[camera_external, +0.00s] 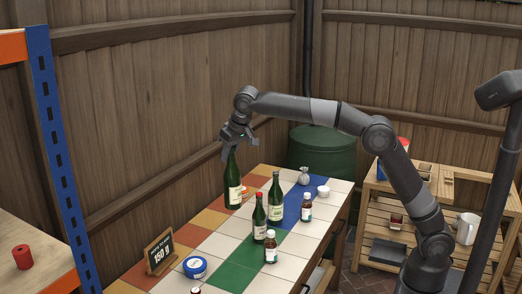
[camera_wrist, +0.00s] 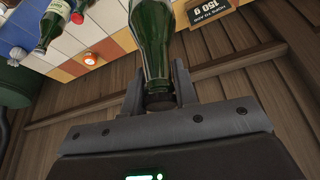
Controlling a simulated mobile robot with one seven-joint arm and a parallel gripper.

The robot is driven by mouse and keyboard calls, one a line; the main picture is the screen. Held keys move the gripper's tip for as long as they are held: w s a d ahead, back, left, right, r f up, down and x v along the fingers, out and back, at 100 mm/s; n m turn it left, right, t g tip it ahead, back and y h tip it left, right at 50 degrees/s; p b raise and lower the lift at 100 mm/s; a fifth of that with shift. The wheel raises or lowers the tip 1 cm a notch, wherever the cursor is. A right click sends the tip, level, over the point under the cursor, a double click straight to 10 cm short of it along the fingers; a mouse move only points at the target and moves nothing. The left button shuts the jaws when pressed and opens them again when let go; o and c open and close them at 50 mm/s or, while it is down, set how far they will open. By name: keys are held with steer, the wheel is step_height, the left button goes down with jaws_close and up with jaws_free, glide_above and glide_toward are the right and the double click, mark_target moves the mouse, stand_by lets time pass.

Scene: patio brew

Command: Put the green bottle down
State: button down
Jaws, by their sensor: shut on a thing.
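My gripper (camera_external: 235,143) is shut on the neck of a green bottle (camera_external: 233,190) with a pale label. The bottle hangs upright below the gripper, by the left edge of the tiled table (camera_external: 218,246). I cannot tell whether its base touches the tiles. In the wrist view the green bottle (camera_wrist: 152,35) sits between the two fingers of my gripper (camera_wrist: 158,88). Two other green bottles stand on the table: one with a red cap (camera_external: 259,220) and one farther back (camera_external: 275,197).
Small brown bottles (camera_external: 271,247) (camera_external: 306,208), a white jar (camera_external: 323,191), a grey bag (camera_external: 304,177), a blue-lidded tin (camera_external: 195,267) and a black sign (camera_external: 160,253) stand on the table. A small red-orange item (camera_wrist: 89,58) is near the held bottle. White tiles at the front are clear.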

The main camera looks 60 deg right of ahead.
steer(key=shift+r, duration=0.9)
steer(key=shift+w+d, duration=0.25)
steer(key=shift+d, duration=0.8)
steer(key=d+m+h, duration=0.1)
steer(key=d+m, duration=0.2)
steer(key=d, duration=2.7)
steer(key=s+d+m, duration=0.1)
steer(key=s+d, duration=0.3)
steer(key=d, duration=0.5)
steer(key=s+d, duration=0.3)
steer(key=d, duration=0.6)
steer(key=s+d+m, duration=0.1)
steer(key=s+d, duration=0.3)
steer(key=d, duration=0.5)
step_height(320, 180, down, 18)
steer(key=w+a+f, duration=0.6)
steer(key=w+f, duration=0.4)
steer(key=f, duration=0.1)
steer(key=shift+w+a+g+h, duration=0.2)
steer(key=shift+a+g+h, duration=0.1)
steer(key=shift+h, duration=0.1)
steer(key=shift+f, duration=0.15)
